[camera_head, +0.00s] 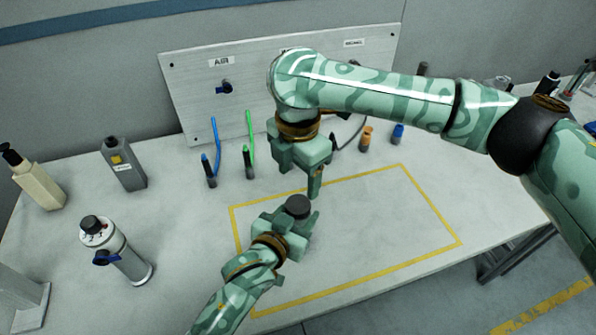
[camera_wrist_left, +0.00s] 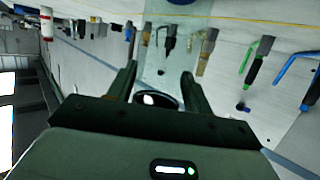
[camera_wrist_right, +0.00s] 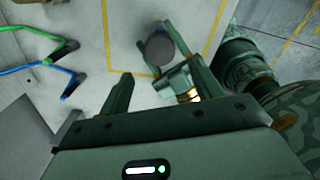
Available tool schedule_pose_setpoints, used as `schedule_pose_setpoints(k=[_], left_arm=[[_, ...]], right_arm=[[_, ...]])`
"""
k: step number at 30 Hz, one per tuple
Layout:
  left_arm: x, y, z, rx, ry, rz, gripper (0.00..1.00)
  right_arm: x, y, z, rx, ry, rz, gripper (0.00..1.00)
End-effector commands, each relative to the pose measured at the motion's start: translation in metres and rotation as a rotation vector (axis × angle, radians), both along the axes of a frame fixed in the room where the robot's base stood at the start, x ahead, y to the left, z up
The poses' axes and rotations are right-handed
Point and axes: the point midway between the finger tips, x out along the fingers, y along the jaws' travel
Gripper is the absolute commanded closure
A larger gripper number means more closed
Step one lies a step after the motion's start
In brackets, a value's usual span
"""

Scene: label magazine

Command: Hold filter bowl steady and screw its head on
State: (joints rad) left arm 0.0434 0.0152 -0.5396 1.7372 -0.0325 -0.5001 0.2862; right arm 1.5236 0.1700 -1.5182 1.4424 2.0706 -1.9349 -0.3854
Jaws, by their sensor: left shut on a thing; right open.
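The filter bowl (camera_wrist_left: 172,45) shows as a clear body between the fingers of my left gripper (camera_wrist_left: 159,72) in the left wrist view, with a dark ring at its near end. My left gripper (camera_head: 299,215) is shut on it, over the marked area of the bench. A dark round cap, apparently the filter head (camera_head: 298,206), sits at the top of the held part. I cannot tell if it is threaded on. It shows from above in the right wrist view (camera_wrist_right: 160,50). My right gripper (camera_head: 305,185) is open and empty, just above and behind the cap, fingers down.
A yellow outline (camera_head: 345,180) marks mostly bare bench. Blue (camera_head: 215,145) and green (camera_head: 250,135) tubes stand before the upright panel (camera_head: 190,80).

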Motion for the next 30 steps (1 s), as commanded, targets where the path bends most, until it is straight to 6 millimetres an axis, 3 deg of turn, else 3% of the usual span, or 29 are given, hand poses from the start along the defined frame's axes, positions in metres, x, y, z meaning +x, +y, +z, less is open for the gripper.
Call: schedule_pose_setpoints(k=[5,21,30], left_arm=[[0.000,0.000,0.000,0.000,0.001,0.000,1.00],[0.000,0.000,0.000,0.000,0.001,0.000,1.00],[0.000,0.000,0.000,0.000,0.001,0.000,1.00]], right_arm=[[0.000,0.000,-0.005,0.000,0.001,-0.002,0.35],[0.000,0.000,-0.075,0.001,0.001,-0.004,0.35],[0.000,0.000,-0.080,0.001,-0.002,-0.003,0.35]])
